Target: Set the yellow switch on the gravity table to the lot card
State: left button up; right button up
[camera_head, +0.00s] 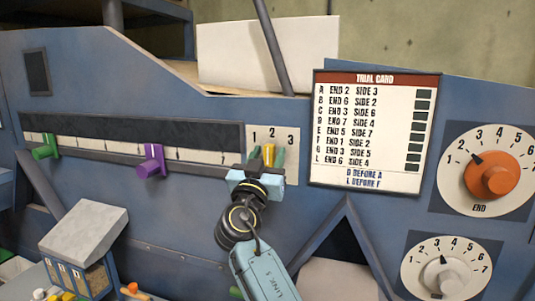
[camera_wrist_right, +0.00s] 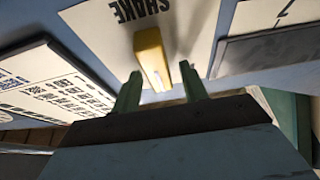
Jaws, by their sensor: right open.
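The yellow switch (camera_head: 268,153) sits on a white plate (camera_head: 291,139) marked 1, 2, 3, and shows below the 2; its exact setting is hard to tell. In the right wrist view the yellow switch (camera_wrist_right: 152,55) sticks out of a plate lettered SHAKE. My right gripper (camera_head: 266,161) is open, its green fingers on either side of the switch. In the wrist view, the right gripper's fingertips (camera_wrist_right: 160,80) show gaps to the switch. The card in view is headed TRIAL CARD (camera_head: 367,130) and lists END and SIDE numbers. No card headed lot card shows.
A slotted scale with a green slider (camera_head: 46,148) and a purple slider (camera_head: 151,163) runs left of the switch. An orange END knob (camera_head: 491,180) and a white knob (camera_head: 445,274) are at the right. A grey-lidded box (camera_head: 84,230) stands lower left.

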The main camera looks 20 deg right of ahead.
grip_shut()
